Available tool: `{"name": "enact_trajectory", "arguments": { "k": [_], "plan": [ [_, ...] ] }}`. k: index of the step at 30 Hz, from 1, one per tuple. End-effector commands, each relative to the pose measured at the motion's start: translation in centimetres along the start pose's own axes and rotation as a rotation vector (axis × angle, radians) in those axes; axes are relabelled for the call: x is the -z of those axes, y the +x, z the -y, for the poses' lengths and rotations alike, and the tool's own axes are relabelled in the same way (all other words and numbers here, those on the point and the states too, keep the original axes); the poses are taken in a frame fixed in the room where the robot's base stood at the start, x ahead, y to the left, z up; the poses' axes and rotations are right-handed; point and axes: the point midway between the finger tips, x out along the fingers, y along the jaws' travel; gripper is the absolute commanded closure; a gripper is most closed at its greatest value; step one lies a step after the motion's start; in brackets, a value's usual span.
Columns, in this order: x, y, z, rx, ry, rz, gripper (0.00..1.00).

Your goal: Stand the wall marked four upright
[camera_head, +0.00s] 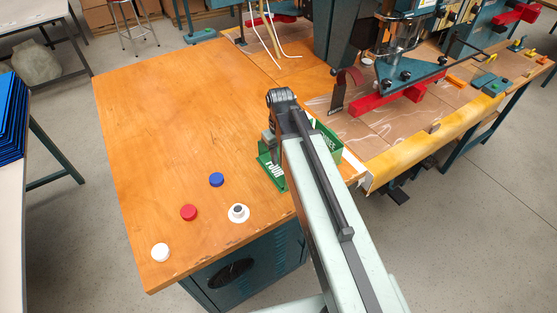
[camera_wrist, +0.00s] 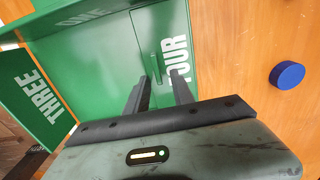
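The green wall marked four (camera_head: 272,172) appears to lie flat on the wooden table, at the left side of the green box. In the wrist view the FOUR wall (camera_wrist: 178,45) fills the upper middle, its lettering partly covered by a finger. A small green upright tab (camera_wrist: 155,67) shows near the fingertips. My gripper (camera_wrist: 160,78) is over this area with its two fingers apart and nothing clearly held between them. In the head view my arm hides the fingertips and much of the box. I cannot tell whether a finger touches the wall.
The THREE wall (camera_wrist: 38,88) is at left and the ONE wall (camera_wrist: 85,22) at top in the wrist view. Blue (camera_head: 216,179), red (camera_head: 188,212) and white (camera_head: 160,252) caps and a white ring-shaped piece (camera_head: 238,213) lie nearby. The table's left is clear; a machine (camera_head: 400,80) stands right.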

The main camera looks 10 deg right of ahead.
Motion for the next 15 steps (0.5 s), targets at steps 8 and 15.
{"name": "enact_trajectory", "arguments": {
  "k": [8,15],
  "plan": [
    [-0.01,-0.13,-0.03,0.000,0.001,0.000,1.00],
    [-0.02,-0.12,-0.05,0.000,0.001,0.000,1.00]
  ]
}}
